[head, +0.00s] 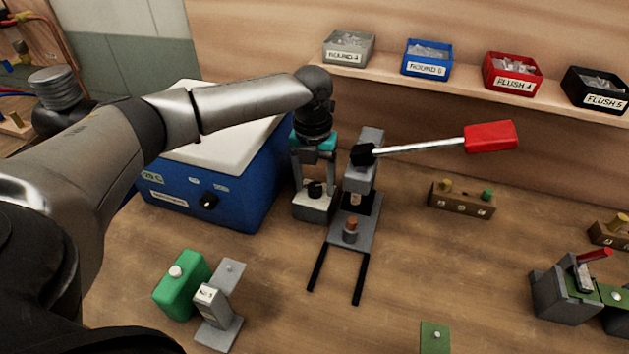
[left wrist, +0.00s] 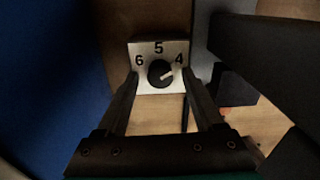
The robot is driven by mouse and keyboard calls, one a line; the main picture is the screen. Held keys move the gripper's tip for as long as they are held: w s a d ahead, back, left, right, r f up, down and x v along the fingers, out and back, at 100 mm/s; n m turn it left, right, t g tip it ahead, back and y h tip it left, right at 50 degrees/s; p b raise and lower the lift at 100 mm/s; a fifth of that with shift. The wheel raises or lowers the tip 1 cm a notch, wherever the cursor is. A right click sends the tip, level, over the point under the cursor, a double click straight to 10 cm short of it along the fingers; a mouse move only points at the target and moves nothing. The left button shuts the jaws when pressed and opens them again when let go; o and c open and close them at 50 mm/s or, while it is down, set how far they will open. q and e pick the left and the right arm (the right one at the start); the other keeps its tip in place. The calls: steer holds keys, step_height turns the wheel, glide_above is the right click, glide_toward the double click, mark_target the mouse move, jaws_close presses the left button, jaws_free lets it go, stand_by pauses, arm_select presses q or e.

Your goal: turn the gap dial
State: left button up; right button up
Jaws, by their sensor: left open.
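The gap dial (left wrist: 160,74) is a round black knob on a pale plate (left wrist: 146,52) marked 6, 5 and 4. Its light pointer line aims up and right, toward the 4. In the head view the dial (head: 315,189) sits on a small grey block, left of the lever press (head: 369,170). My left gripper (head: 314,177) points down over the dial, its teal body above. In the left wrist view its open fingers (left wrist: 161,88) stand on either side of the knob, with gaps showing. I cannot tell whether they are level with the knob. My right gripper is out of view.
A blue cooler-like box (head: 225,190) stands close on the left. The press's red-handled lever (head: 490,136) reaches right. Labelled bins (head: 427,58) line the shelf.

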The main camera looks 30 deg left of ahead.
arm_select(q)
steer(key=shift+c, duration=0.3)
jaws_close()
